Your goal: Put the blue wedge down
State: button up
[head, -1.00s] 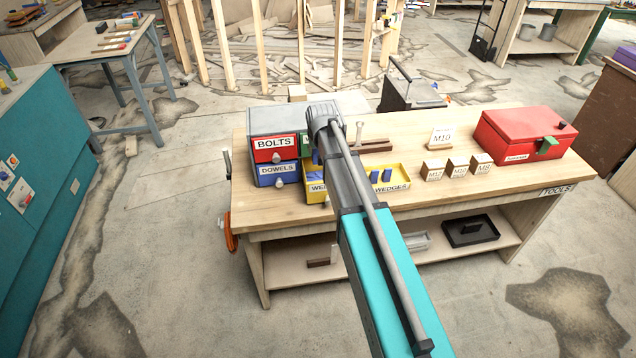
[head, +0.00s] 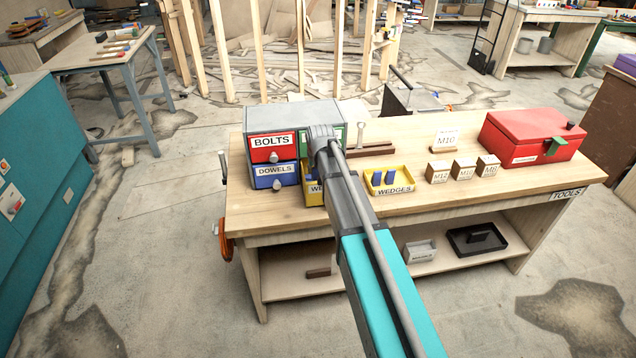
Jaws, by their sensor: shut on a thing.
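My arm runs up from the bottom across the middle of the head view, and its grey joint covers part of the drawer cabinet (head: 288,115). My gripper is hidden behind the arm, so I cannot see its jaws or anything in them. Blue wedges (head: 377,177) stand in a yellow tray (head: 393,189) labelled WEDGES, just right of my arm. A yellow drawer (head: 313,193), its label cut off after "WE", shows left of the arm. A small blue patch shows above it; I cannot tell whether it is a wedge.
The cabinet has a red BOLTS drawer (head: 273,148) and a blue DOWELS drawer (head: 276,175). Labelled wooden blocks (head: 463,169) and a red toolbox (head: 532,139) stand on the right of the workbench (head: 450,200). The bench front right of the yellow tray is clear.

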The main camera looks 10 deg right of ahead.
aim_at(317, 173)
dwell(0.4)
jog(key=shift+f+b, duration=1.95)
jog(key=shift+f, duration=0.05)
jog(key=shift+f+b, duration=0.6)
jog(key=o, duration=0.6)
jog(key=shift+r, duration=0.1)
jog(key=shift+s+r+p, duration=0.1)
jog(key=shift+r+p, duration=0.75)
jog(key=shift+p, duration=0.1)
jog(key=p+v, duration=1)
jog(key=v, duration=0.1)
jog(key=shift+s+r, duration=0.1)
jog(key=shift+r, duration=0.1)
jog(key=shift+s, duration=0.1)
